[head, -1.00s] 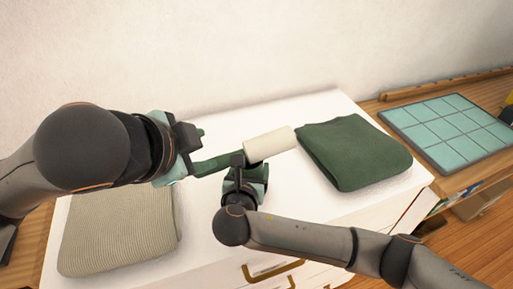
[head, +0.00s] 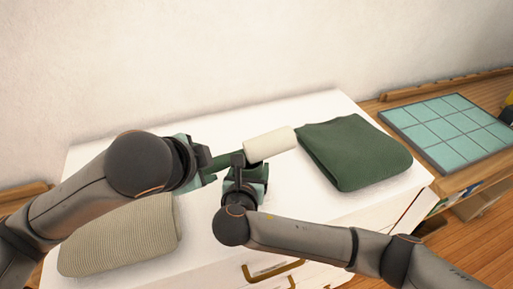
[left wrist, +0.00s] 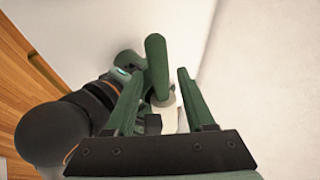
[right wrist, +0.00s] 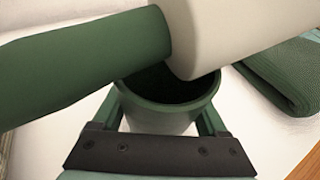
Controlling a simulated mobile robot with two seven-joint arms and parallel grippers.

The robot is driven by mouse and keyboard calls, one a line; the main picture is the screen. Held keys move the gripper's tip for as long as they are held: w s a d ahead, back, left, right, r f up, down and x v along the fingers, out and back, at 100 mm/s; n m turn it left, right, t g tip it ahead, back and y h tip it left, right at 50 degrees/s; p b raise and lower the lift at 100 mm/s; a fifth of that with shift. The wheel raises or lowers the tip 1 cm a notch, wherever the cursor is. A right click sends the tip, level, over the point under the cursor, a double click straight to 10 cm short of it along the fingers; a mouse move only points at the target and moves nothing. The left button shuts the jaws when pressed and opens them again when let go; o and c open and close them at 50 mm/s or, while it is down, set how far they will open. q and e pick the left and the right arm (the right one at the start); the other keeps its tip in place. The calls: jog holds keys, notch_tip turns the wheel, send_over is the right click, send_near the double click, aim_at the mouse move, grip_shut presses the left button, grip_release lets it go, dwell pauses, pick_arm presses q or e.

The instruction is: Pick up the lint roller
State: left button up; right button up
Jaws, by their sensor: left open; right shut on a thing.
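The lint roller has a white roll (head: 270,145) and a green handle (head: 222,161), and appears above the dresser top, pointing right. My left gripper (head: 204,168) is open at the handle's free end. In the left wrist view, the handle (left wrist: 157,62) shows between and beyond the spread fingers (left wrist: 158,97), with no clear contact. My right gripper (head: 240,172) is under the roller. In the right wrist view, its fingers flank a green cup-shaped piece (right wrist: 165,110). The handle (right wrist: 85,60) and roll (right wrist: 235,30) cross over that piece; whether they are joined to it is unclear.
A folded dark green garment (head: 355,150) lies right of the roll, close to its end. A folded beige striped garment (head: 120,238) lies front left on the white dresser (head: 235,255). A teal gridded board (head: 450,130) lies on the wooden surface at right. The wall is behind.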

pick_arm(q)
jog(key=x, duration=0.4)
jog(key=shift+f, duration=0.15)
jog(key=shift+s, duration=0.1)
grip_shut()
jog(key=shift+d, duration=0.1)
